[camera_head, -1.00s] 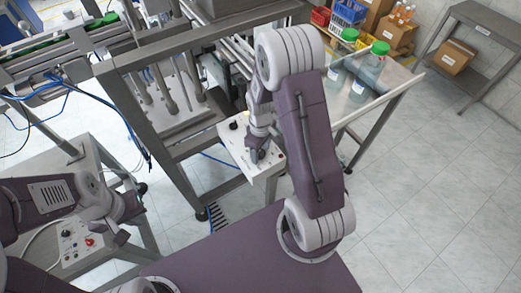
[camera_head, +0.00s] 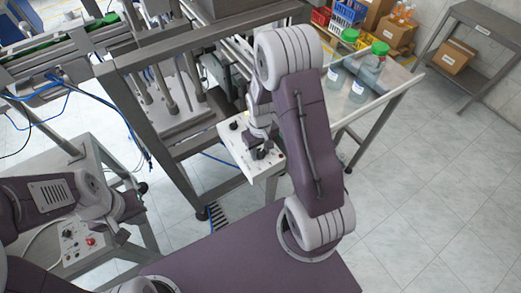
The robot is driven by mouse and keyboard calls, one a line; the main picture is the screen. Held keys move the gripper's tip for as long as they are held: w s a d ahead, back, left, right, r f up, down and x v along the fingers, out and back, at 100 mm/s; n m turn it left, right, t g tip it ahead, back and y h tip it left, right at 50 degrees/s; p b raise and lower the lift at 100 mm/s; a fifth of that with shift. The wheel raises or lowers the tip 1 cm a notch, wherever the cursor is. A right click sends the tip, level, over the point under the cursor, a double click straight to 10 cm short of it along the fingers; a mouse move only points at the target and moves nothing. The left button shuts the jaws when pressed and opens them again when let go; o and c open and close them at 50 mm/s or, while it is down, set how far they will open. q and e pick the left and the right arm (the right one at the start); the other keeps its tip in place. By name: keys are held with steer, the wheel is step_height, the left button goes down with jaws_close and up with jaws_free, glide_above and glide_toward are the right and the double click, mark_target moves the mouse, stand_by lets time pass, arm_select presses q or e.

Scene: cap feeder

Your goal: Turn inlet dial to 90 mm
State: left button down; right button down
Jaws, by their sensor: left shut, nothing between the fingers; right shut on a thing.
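A white control panel (camera_head: 236,145) stands at the middle, beside the metal machine frame. A black knob (camera_head: 234,126) shows at its upper left corner. My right gripper (camera_head: 259,157) points down at the panel's lower part and is shut on a dial there. The dial is mostly hidden by the fingers, and its scale or reading is too small to tell. My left gripper (camera_head: 122,236) is shut and empty at the lower left, near a second control box (camera_head: 72,246) with a red button and black knobs.
A metal side table (camera_head: 388,92) holds clear bottles with green caps (camera_head: 372,62). A grey shelf (camera_head: 480,35) with a cardboard box stands at the upper right. A conveyor (camera_head: 40,50) and blue hoses are at the upper left. The tiled floor at right is clear.

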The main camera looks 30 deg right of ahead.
mark_target(259, 153)
steer(key=m, duration=0.6)
steer(key=shift+w+a+r+p, duration=0.1)
steer(key=shift+p, duration=0.2)
steer(key=m, duration=0.5)
steer(key=shift+w+m, duration=0.1)
steer(key=shift+m, duration=0.3)
steer(key=c, duration=0.9)
jaws_free()
steer(key=shift+o, duration=0.2)
step_height(259, 153, up, 9)
steer(key=shift+b, duration=0.35)
